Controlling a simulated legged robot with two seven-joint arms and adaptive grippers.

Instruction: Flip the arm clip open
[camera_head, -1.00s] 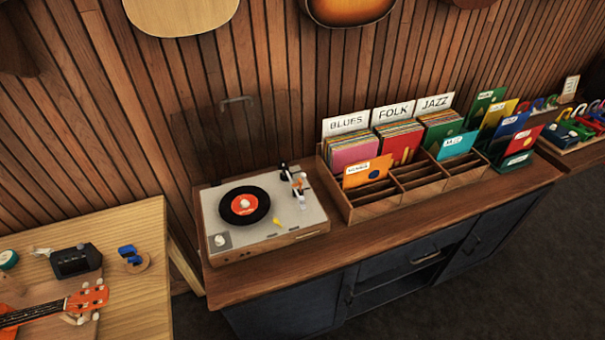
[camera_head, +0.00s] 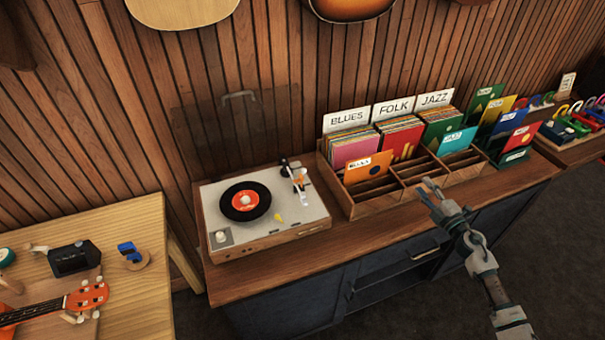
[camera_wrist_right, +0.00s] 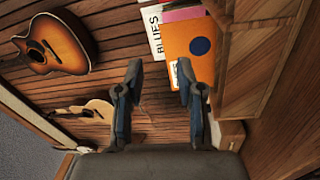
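The turntable (camera_head: 282,234) sits on the cabinet top with a black record (camera_head: 245,201) on its platter. Its tonearm (camera_head: 300,182) runs along the right side of the deck, with small white and orange parts. The arm clip is too small to make out clearly, so I cannot tell if it is open. My right gripper (camera_head: 429,188) is in front of the record bins, well to the right of the turntable. In the right wrist view the right gripper (camera_wrist_right: 159,75) has its two fingers apart with nothing between them. My left gripper is not in view.
A wooden record bin (camera_head: 376,206) with Blues, Folk and Jazz sleeves stands right of the turntable. A light wood table (camera_head: 140,215) with an orange ukulele (camera_head: 75,300) is at the left. The cabinet top (camera_head: 340,240) is clear along its front edge.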

